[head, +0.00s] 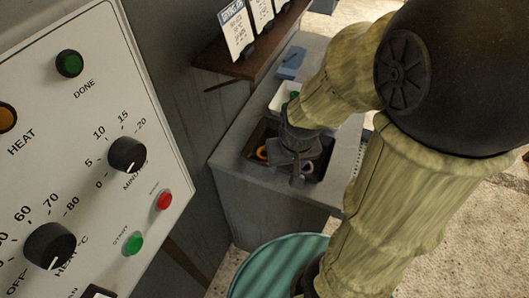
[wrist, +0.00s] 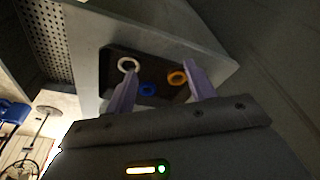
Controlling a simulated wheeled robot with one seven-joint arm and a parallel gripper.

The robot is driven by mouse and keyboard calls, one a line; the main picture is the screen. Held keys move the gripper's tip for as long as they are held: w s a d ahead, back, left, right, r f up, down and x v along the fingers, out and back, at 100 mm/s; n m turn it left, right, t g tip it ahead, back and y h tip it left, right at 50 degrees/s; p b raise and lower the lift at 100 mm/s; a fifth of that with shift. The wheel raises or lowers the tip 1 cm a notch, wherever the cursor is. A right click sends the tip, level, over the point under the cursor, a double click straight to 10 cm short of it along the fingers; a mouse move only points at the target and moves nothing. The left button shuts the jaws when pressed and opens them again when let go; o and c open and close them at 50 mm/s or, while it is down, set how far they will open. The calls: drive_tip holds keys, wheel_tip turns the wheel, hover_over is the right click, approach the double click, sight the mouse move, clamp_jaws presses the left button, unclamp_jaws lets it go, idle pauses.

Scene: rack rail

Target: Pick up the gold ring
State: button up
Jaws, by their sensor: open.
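The gold ring (wrist: 177,78) lies in a dark recessed tray (wrist: 113,58), beside the right finger in the wrist view. In the head view the gold ring (head: 262,153) shows at the tray's left side, left of my gripper (head: 296,172). In the wrist view my gripper (wrist: 160,70) is open, its two pale purple fingers apart with nothing held between them. A white ring (wrist: 128,64) lies near the left finger and a blue ring (wrist: 147,89) lies between the fingers, nearer the palm. How high the fingertips are above the tray is hard to tell.
The tray is set in a grey counter (head: 232,163). A white dish (head: 283,97) with a green thing and a blue object (head: 291,63) are farther back. A wooden shelf (head: 240,66) with cards overhangs the left. A control panel (head: 95,140) stands at the near left, a teal round-topped container (head: 280,268) in front.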

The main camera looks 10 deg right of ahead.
drive_tip(key=w+d+f+m+y, duration=0.2)
drive_tip(key=d+m+y, duration=0.1)
drive_tip(key=m, duration=0.2)
drive_tip(key=w+d+f+m+g+y, duration=0.1)
drive_tip(key=w+d+f+m+y, duration=0.1)
drive_tip(key=m, duration=0.4)
drive_tip(key=w+d+f+m+g+y+b, duration=0.1)
drive_tip(key=w+d+f+m+y, duration=0.1)
drive_tip(key=w+d+m+y, duration=0.2)
drive_tip(key=shift+w+d+f+m+y, duration=0.2)
drive_tip(key=shift+d+m+y, duration=0.15)
drive_tip(key=shift+d+m, duration=0.2)
drive_tip(key=shift+w+d+f+m+y, duration=0.1)
drive_tip(key=shift+d+f+m+y, duration=0.1)
drive_tip(key=shift+d+m+y, duration=0.25)
drive_tip(key=d+m+t+y, duration=0.1)
drive_tip(key=w+d+m, duration=0.1)
drive_tip(key=d, duration=0.1)
drive_tip(key=w+d+m+t+y, duration=0.1)
drive_tip(key=d, duration=0.1)
drive_tip(key=shift+w+r+m+t+y, duration=0.1)
drive_tip(key=shift+m+t+y, duration=0.2)
drive_tip(key=shift+a, duration=0.15)
drive_tip(key=p+x, duration=0.2)
drive_tip(key=x, duration=1)
drive_tip(key=shift+a, duration=0.15)
